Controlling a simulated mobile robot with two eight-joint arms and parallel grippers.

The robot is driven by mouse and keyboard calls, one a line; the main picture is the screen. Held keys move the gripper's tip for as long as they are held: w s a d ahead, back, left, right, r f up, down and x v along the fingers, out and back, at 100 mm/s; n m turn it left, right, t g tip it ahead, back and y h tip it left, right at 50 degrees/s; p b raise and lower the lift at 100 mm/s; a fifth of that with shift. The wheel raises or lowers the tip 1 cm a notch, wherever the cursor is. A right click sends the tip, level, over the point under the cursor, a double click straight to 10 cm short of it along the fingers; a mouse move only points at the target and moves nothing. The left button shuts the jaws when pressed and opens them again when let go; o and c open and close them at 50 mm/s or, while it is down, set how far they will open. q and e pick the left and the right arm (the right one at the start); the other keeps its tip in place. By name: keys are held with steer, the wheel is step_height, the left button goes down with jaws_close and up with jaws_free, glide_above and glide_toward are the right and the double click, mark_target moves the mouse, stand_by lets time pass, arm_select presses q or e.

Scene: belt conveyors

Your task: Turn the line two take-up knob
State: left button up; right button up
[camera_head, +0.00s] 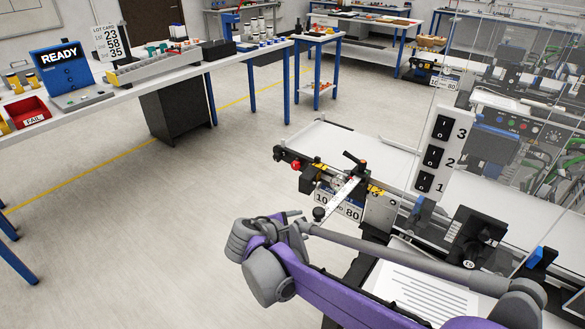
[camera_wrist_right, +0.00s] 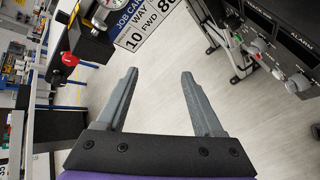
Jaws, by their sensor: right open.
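My right arm comes in from the lower right in the head view, its wrist and gripper (camera_head: 290,217) in front of the near conveyor's end. In the right wrist view the gripper (camera_wrist_right: 159,72) is open, with only floor between its fingers. A red knob (camera_head: 295,165) sits on the conveyor's end bracket; a red knob also shows at upper left in the wrist view (camera_wrist_right: 70,60), apart from the fingers. A dark round knob (camera_head: 318,213) is close above my gripper. No readable label identifies the line two take-up knob. My left gripper is not in view.
The conveyor (camera_head: 325,140) carries a job card (camera_head: 338,204) and a switch panel numbered 1 to 3 (camera_head: 432,155). Clear guard panels (camera_head: 510,60) stand at right. A control panel (camera_wrist_right: 280,45) is at right in the wrist view. Open floor (camera_head: 150,220) lies left.

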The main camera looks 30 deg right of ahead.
steer(key=w+r+n+t+h, duration=0.1)
steer(key=w+r+n+h, duration=0.15)
steer(key=w, duration=0.55)
steer(key=n+t+h, duration=0.1)
steer(key=n+h, duration=0.3)
steer(key=n, duration=0.1)
glide_toward(294, 166)
steer(key=x, duration=0.9)
steer(key=shift+d+p, duration=0.1)
steer(key=shift+p, duration=0.25)
steer(key=shift+m, duration=0.25)
jaws_close()
